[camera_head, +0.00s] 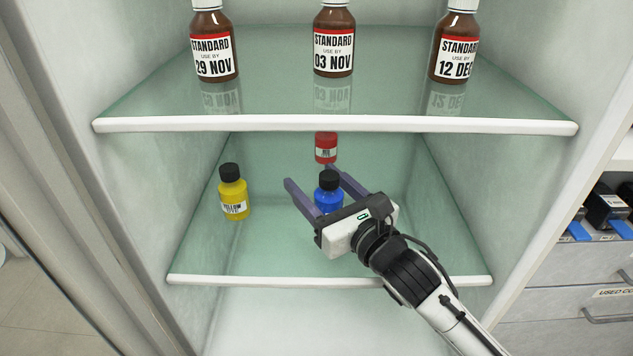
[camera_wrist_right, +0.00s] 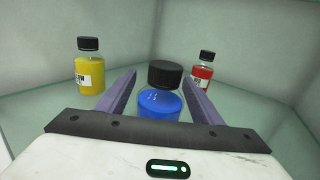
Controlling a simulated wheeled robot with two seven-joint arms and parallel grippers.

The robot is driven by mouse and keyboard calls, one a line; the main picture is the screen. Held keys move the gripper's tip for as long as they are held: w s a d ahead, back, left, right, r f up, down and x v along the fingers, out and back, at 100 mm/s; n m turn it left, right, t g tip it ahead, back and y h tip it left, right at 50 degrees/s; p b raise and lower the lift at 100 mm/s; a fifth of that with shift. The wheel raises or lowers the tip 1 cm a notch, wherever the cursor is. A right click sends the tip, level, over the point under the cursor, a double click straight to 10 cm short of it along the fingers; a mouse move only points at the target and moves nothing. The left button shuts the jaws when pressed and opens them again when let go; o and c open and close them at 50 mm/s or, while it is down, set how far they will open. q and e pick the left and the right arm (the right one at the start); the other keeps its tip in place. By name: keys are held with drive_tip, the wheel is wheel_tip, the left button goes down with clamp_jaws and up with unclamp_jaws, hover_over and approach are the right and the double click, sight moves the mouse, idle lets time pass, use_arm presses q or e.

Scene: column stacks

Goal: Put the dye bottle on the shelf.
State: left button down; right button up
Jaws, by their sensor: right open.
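My right gripper (camera_head: 325,184) is open over the lower glass shelf (camera_head: 275,245), its two purple fingers pointing into the cabinet. A blue dye bottle (camera_head: 328,197) with a black cap stands upright between the fingers; its lower part is hidden by my gripper. In the right wrist view the blue bottle (camera_wrist_right: 160,103) sits between the fingers (camera_wrist_right: 152,95), with the right finger close beside it. A yellow bottle (camera_head: 233,196) stands at the left of the same shelf. A red bottle (camera_head: 326,148) stands farther back, its top hidden by the upper shelf edge. My left gripper is not in view.
The upper glass shelf (camera_head: 335,124) has a white front edge above my gripper and holds three brown bottles labelled STANDARD, such as the middle one (camera_head: 333,45). Cabinet walls stand on both sides. The right part of the lower shelf is clear. Drawers (camera_head: 590,305) are at the right.

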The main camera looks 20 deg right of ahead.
sight(338, 203)
drive_tip(key=shift+s+r, duration=0.15)
drive_tip(key=p+v, duration=0.1)
drive_tip(key=v, duration=1)
drive_tip(key=shift+s+d, duration=0.15)
drive_tip(key=shift+s, duration=0.15)
